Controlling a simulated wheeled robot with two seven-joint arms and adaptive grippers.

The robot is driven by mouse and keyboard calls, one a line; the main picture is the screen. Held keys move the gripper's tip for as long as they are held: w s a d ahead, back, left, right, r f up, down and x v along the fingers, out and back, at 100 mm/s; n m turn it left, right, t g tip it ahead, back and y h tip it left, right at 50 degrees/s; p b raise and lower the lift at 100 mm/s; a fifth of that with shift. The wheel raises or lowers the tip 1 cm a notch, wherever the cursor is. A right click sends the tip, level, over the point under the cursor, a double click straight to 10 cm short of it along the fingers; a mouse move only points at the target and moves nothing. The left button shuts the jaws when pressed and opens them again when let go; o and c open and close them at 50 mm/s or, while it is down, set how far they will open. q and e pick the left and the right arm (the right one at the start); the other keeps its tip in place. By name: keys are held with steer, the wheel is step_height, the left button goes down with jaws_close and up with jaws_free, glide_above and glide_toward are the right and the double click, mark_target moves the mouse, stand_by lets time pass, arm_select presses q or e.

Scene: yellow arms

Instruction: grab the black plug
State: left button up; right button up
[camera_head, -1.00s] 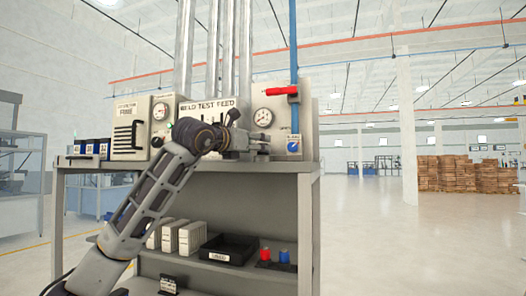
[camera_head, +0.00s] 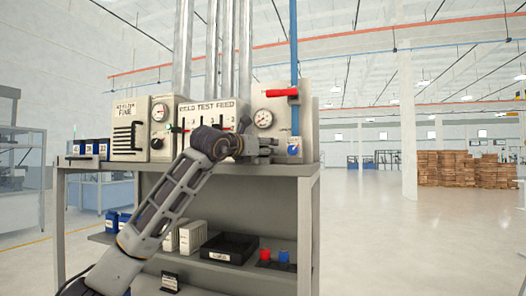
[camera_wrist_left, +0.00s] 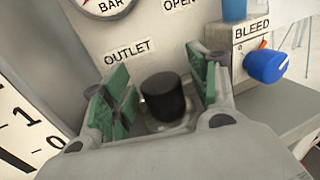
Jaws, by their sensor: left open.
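The black plug (camera_wrist_left: 164,98) is a short black cylinder below the word OUTLET on the pale panel in the left wrist view. It stands out from a light fitting at its base. My left gripper (camera_wrist_left: 158,92) is open, with a green-padded finger on each side of the plug; I see a gap on both sides. In the head view my left gripper (camera_head: 268,148) is at the right-hand panel (camera_head: 272,101), below its round gauge. The plug is hidden behind the gripper there. My right gripper is not in view.
A blue knob (camera_wrist_left: 266,66) marked BLEED sits close to the right of the gripper. A red lever (camera_head: 281,93) and a blue pipe (camera_head: 294,50) are above. The bench shelf holds a black tray (camera_head: 229,247) and red and blue caps. Open floor lies to the right.

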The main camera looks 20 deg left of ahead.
arm_select(q)
steer(key=shift+w+d, duration=0.1)
steer(key=shift+w, duration=0.05)
steer(key=shift+c, duration=0.2)
steer(key=c, duration=1.1)
steer(key=shift+r, duration=0.15)
steer(key=shift+r+b, duration=0.6)
steer(key=shift+r, duration=1.05)
steer(key=shift+b+v, duration=0.5)
steer(key=shift+v, duration=0.65)
steer(key=shift+b+v, duration=2.5)
steer(key=shift+v, duration=5.4)
